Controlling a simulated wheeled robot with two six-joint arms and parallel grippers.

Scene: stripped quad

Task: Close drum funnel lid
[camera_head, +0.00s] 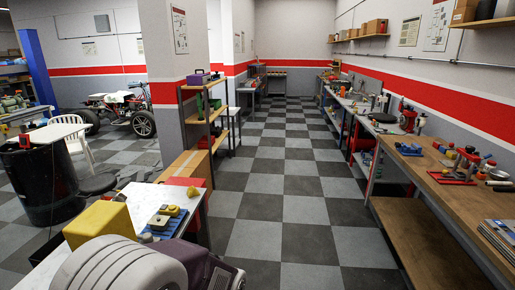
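A black drum (42,188) stands on the floor at the left. A pale grey-white shape (48,132) shows at its top, with a small red piece (25,141) beside it. I cannot tell whether the pale shape is the funnel lid, or how far open a lid is. Neither of my grippers is in view.
A white table (150,207) with a yellow box (99,224) and a grey ribbed object (118,266) fills the lower left foreground. A white chair (68,135) and black stool (98,184) stand near the drum. Workbenches (440,170) line the right. The checkered aisle (270,190) is clear.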

